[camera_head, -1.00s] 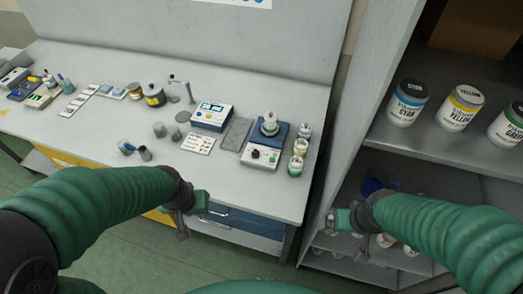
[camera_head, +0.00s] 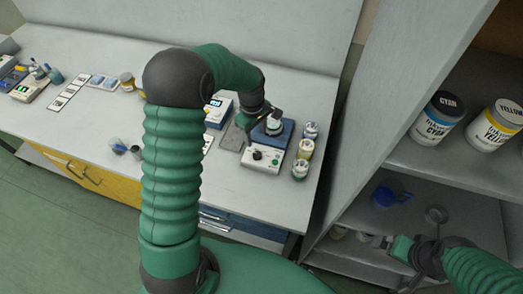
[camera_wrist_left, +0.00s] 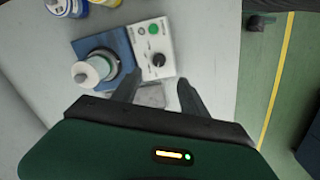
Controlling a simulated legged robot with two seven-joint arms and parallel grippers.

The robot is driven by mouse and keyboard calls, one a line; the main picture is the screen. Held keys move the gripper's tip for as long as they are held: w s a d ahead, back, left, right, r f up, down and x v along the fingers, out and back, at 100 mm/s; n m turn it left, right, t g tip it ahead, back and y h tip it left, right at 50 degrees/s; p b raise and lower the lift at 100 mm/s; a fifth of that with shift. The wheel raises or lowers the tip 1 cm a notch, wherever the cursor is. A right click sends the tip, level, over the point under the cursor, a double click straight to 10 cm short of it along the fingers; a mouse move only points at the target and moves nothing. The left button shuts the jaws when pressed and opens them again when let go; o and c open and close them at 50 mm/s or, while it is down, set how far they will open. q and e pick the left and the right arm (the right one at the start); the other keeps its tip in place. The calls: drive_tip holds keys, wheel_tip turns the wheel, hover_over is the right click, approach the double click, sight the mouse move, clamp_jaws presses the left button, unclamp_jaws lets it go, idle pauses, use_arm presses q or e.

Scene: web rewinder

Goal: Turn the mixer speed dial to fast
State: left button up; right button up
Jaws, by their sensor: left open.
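The mixer (camera_head: 285,138) is a blue unit with a white front panel and stands at the right end of the bench. Its black speed dial (camera_head: 257,155) is on the panel; the dial also shows in the left wrist view (camera_wrist_left: 158,60), next to a green button. A white-topped vessel (camera_head: 273,126) sits on the mixer. My left gripper (camera_wrist_left: 158,92) is open and empty, its fingers pointing toward the panel and apart from the dial. In the head view, my left arm reaches over the bench to the mixer. My right gripper (camera_head: 392,247) is by the shelf; its jaws are unclear.
Small jars (camera_head: 306,149) stand just right of the mixer. A grey pad (camera_head: 232,137) lies to its left, beside a blue-and-white instrument (camera_head: 219,111). A shelf unit with ink cans (camera_head: 438,118) and a blue mug (camera_head: 388,196) stands at the right.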

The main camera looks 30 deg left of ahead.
sight(257, 154)
use_arm(q)
drive_tip(key=f, duration=0.8)
drive_tip(key=w+f+p, duration=0.1)
drive_tip(key=f, duration=0.3)
drive_tip(key=shift+a+f, duration=0.15)
drive_tip(key=shift+a, duration=0.25)
drive_tip(key=shift+d+f, duration=0.1)
drive_tip(key=shift+f, duration=0.25)
drive_tip(key=shift+d, duration=0.25)
drive_tip(key=shift+c, duration=0.9)
drive_tip(key=shift+a+r, duration=0.1)
drive_tip(key=shift+a, duration=0.05)
clamp_jaws()
